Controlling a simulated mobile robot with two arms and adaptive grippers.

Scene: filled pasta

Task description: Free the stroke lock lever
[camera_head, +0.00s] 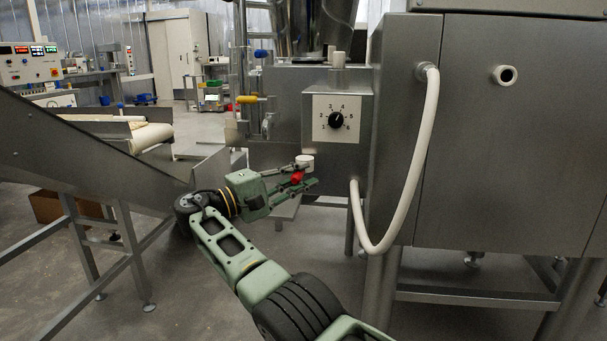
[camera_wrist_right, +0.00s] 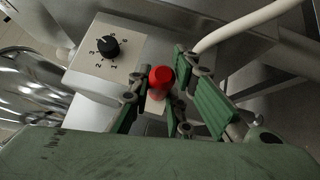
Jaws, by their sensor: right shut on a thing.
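A red knob (camera_head: 297,177), which looks like the grip of the stroke lock lever, is at the lower front of the steel machine housing. My right gripper (camera_head: 303,178) is shut on it, with one finger on each side. In the right wrist view the red knob (camera_wrist_right: 161,80) stands between the green fingers (camera_wrist_right: 163,92); the rest of the lever is hidden. Above it, the dial plate (camera_head: 337,118) has a black dial (camera_head: 336,120) and numbers. My left gripper is not in view.
A white round knob (camera_head: 305,161) sits just above my right fingers. A yellow handle (camera_head: 247,99) is up to the left. A white hose (camera_head: 416,185) loops down at the right.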

